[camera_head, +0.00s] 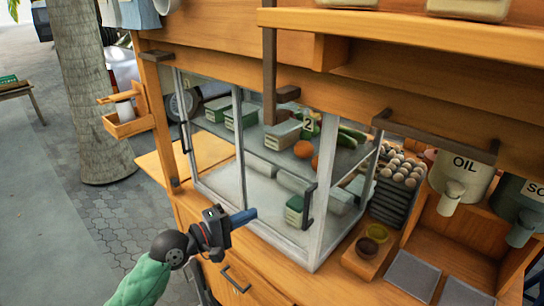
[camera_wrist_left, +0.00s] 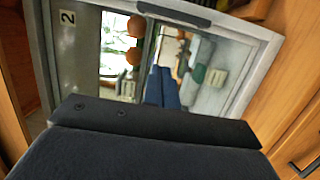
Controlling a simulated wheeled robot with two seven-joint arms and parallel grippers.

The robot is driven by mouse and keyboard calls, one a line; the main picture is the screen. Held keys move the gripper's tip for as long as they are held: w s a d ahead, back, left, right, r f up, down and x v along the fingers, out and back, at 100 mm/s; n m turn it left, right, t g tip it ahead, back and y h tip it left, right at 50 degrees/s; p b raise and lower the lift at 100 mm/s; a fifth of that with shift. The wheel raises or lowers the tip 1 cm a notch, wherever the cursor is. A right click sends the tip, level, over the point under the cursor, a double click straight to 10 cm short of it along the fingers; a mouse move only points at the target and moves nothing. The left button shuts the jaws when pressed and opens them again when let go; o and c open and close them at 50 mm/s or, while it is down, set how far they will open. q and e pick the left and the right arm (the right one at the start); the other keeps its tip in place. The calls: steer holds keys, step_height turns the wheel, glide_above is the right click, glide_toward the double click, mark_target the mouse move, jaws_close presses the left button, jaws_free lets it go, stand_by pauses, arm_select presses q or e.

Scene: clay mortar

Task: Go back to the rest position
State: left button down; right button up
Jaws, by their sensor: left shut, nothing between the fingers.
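My left gripper (camera_head: 243,217) is in front of the lower left part of a glass-fronted display case (camera_head: 318,215) on a wooden stall. Its blue fingers are together with nothing between them, and they point to the right in the head view. In the left wrist view the closed fingers (camera_wrist_left: 162,88) show in front of the case's glass and frame. I cannot tell whether they touch it. My right gripper is in neither view.
Inside the case are lidded containers (camera_head: 241,115), oranges (camera_head: 303,149) and green vegetables. Eggs (camera_head: 400,168) and the OIL dispenser (camera_head: 461,176) stand to the right. A cabinet handle (camera_head: 235,280) is below my gripper. Open pavement (camera_head: 85,220) lies at left.

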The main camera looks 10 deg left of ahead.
arm_select(q)
steer(key=s+a+f+m+g+y, duration=0.1)
steer(key=s+f+m+g+y, duration=0.2)
steer(key=s+f, duration=0.5)
steer(key=s+a+f+m+y, duration=0.1)
steer(key=s+f+m+y, duration=0.25)
steer(key=f, duration=0.75)
steer(key=s+a+f+m+g+y, duration=0.25)
steer(key=s+f+y, duration=0.2)
steer(key=s, duration=0.35)
steer(key=s+a+f+m+g+y, duration=0.1)
steer(key=s+a+f+g+y, duration=0.25)
steer(key=s+f, duration=0.3)
step_height(320, 180, down, 24)
steer(key=w+h, duration=0.1)
steer(key=s+f, duration=0.4)
steer(key=f, duration=0.7)
steer(key=s+d+f, duration=0.1)
steer(key=s+f, duration=0.3)
steer(key=f, duration=0.8)
steer(key=shift+f+g, duration=0.25)
steer(key=shift+g, duration=0.15)
